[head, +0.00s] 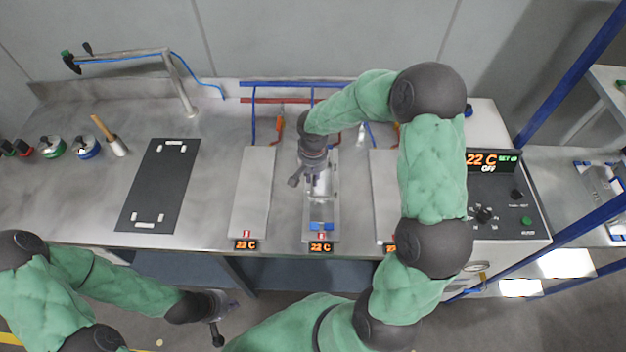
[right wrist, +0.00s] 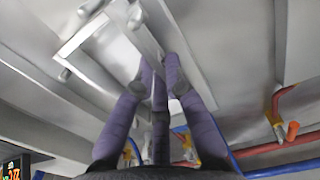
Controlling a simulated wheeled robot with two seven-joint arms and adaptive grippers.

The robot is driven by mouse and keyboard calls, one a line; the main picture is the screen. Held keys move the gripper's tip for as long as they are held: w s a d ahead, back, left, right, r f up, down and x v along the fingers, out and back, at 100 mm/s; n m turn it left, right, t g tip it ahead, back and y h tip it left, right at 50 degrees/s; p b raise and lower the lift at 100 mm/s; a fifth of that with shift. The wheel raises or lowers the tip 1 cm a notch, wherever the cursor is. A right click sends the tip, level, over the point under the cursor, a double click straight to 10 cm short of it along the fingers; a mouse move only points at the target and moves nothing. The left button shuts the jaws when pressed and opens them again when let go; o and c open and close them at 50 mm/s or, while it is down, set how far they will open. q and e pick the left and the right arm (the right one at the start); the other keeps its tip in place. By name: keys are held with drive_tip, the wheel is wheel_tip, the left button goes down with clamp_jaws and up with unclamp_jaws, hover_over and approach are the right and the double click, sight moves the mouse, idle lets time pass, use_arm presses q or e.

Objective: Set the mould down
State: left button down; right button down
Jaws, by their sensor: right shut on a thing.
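The mould (head: 319,212) is a grey metal piece over the middle plate (head: 335,165), with its length along the plate. A blue part shows at its near end. My right gripper (head: 317,178) points down at it and hides its far part. In the right wrist view the purple fingers (right wrist: 160,75) are shut on a bar of the mould, and its light metal frame (right wrist: 85,40) shows around them. I cannot tell whether the mould touches the plate. My left gripper (head: 222,318) hangs in front of the bench, away from the mould; its jaws are unclear.
Left plate (head: 253,190) and right plate (head: 384,185) flank the middle one. A black mat (head: 158,190) lies left with bare bench beside it. A control box (head: 505,205) reads 22 C, OFF. Blue and red pipes (head: 290,84) run behind. Another metal piece (head: 603,185) is far right.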

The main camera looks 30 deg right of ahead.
drive_tip(key=shift+f, duration=0.55)
drive_tip(key=shift+f, duration=0.2)
drive_tip(key=c, duration=1.3)
unclamp_jaws()
drive_tip(key=shift+r, duration=0.5)
wheel_tip(320, 180, up, 11)
drive_tip(key=p, duration=0.2)
drive_tip(key=shift+r, duration=0.2)
